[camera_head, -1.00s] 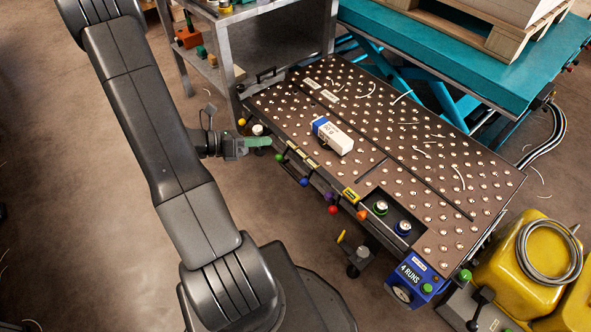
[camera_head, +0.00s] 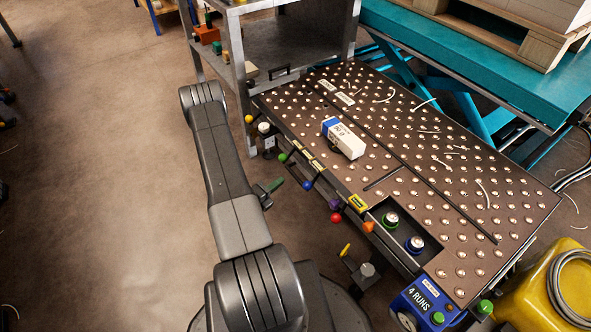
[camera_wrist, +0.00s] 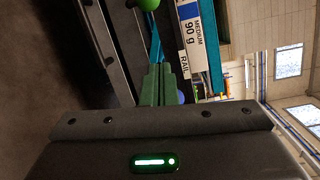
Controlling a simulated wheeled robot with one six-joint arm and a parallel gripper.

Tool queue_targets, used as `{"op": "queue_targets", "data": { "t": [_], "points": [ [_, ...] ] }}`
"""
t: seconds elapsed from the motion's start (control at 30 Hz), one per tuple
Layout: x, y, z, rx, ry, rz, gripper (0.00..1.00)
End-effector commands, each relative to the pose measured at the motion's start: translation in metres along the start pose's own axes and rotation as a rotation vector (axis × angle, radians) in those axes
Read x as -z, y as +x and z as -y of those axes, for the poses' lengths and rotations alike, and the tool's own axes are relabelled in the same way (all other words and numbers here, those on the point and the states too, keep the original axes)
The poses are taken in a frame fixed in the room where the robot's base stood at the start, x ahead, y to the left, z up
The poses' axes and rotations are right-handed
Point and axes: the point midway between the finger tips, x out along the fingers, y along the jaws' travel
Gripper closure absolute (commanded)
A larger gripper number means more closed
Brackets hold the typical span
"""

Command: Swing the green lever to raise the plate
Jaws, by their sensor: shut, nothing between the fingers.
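A green ball knob (camera_head: 282,158) sits on the near-left edge of the ball-studded table (camera_head: 480,236), in a row of coloured knobs. A green ball (camera_wrist: 150,4) also shows at the top of the wrist view. My gripper (camera_head: 275,185) is just off that edge, a little below the green knob in the picture and apart from it. Its green fingers (camera_wrist: 160,85) are together and empty in the wrist view. My arm hides part of the gripper in the head view. I cannot tell which plate the lever moves.
A blue and white ream pack (camera_head: 344,138) lies on the table. Blue, purple, red and orange knobs run along the same edge. A grey shelf (camera_head: 290,40) stands behind, a teal lift table (camera_head: 470,60) at upper right, a yellow container (camera_head: 530,275) at lower right.

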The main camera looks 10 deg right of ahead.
Motion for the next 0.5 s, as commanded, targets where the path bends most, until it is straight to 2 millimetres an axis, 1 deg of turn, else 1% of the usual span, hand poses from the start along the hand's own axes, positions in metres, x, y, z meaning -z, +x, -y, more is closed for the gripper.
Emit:
{"op": "queue_targets", "data": {
  "t": [0.03, 0.1, 0.5],
  "points": [
    [0.0006, -0.0014, -0.0068, -0.004, -0.010, 0.011, 1.00],
    [0.0001, -0.0025, -0.0096, -0.007, -0.017, 0.020, 1.00],
    [0.0003, -0.0010, -0.0097, -0.008, -0.018, 0.020, 1.00]
  ]
}}
